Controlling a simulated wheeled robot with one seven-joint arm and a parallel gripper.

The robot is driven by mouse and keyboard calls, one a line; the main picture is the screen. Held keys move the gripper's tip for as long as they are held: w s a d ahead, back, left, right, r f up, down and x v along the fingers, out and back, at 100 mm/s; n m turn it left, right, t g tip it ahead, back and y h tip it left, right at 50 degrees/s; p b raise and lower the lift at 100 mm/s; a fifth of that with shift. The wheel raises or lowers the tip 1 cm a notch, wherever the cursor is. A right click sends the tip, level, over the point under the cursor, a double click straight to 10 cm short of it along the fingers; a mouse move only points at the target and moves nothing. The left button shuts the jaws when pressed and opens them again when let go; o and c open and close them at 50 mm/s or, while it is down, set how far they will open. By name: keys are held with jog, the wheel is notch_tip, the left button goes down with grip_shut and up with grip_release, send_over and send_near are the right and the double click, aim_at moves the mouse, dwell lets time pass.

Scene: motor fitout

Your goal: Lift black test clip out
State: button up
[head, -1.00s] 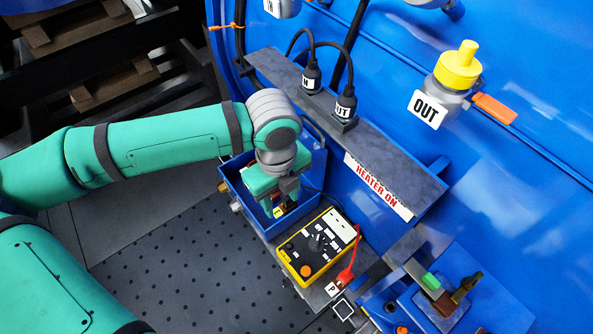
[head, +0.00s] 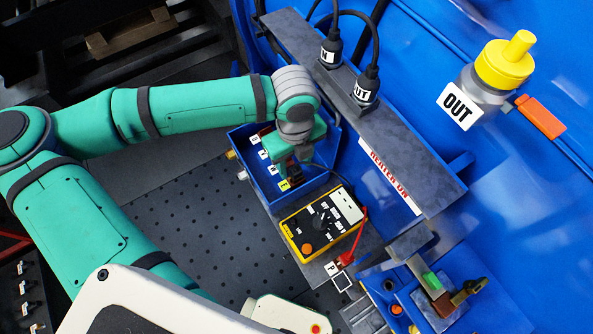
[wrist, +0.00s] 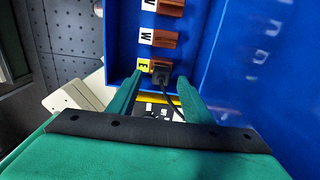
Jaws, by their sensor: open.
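The black test clip (wrist: 159,79) shows in the wrist view at the terminal beside the yellow E label (wrist: 143,65), with a black lead running down from it. A brown terminal block is directly behind it. My gripper (wrist: 161,77) is open, its two green fingers on either side of the clip with gaps showing; I cannot tell if either touches it. In the head view my gripper (head: 287,168) points down into the blue terminal box (head: 262,192) near the E label, and the clip is mostly hidden there.
Brown terminals labelled W (wrist: 164,39) and V line up beyond the clip. The box's blue wall (wrist: 215,50) rises close on the right. A yellow-edged tester (head: 322,224) with a red lead (head: 355,240) sits beside the box. The grey shelf (head: 400,165) with black plugs overhangs behind.

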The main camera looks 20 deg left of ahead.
jog(key=shift+f, duration=0.85)
jog(key=shift+d, duration=0.1)
jog(key=shift+c, duration=0.3)
grip_shut()
jog(key=shift+r, duration=0.1)
